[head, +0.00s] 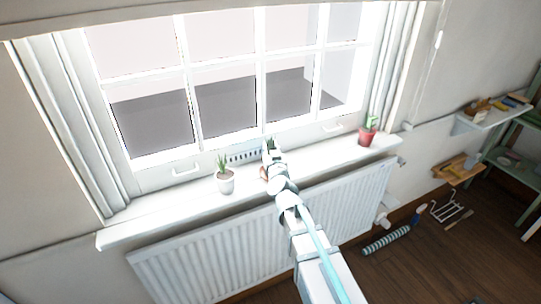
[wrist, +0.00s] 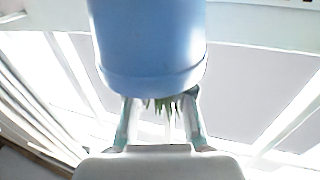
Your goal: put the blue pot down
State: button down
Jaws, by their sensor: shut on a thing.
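The blue pot (wrist: 148,45) fills the upper middle of the wrist view, with spiky green leaves (wrist: 160,104) showing past its lower edge. My gripper (wrist: 160,118) is shut on it, one finger on each side. In the head view my gripper (head: 270,160) is at the windowsill (head: 155,212), between a white pot (head: 225,182) and a red pot (head: 366,137). My arm hides the blue pot there; only some dark green leaves (head: 269,144) show above the gripper. I cannot tell whether the blue pot touches the sill.
The white pot with a green plant stands close to the left of my gripper; the red one stands farther right. The window (head: 228,108) is right behind. A white radiator (head: 205,250) is below the sill. Bare sill shows left of the white pot and between my gripper and the red pot.

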jog(key=shift+f, duration=0.5)
jog(key=shift+r, duration=0.1)
jog(key=c, duration=1.5)
grip_release()
jog(key=shift+f, duration=0.2)
jog(key=o, duration=0.5)
jog(key=shift+r, duration=0.15)
jog(key=shift+s+r, duration=0.1)
jog(key=shift+r, duration=0.05)
jog(key=v, duration=0.7)
jog(key=shift+s+d, duration=0.1)
jog(key=shift+s, duration=0.05)
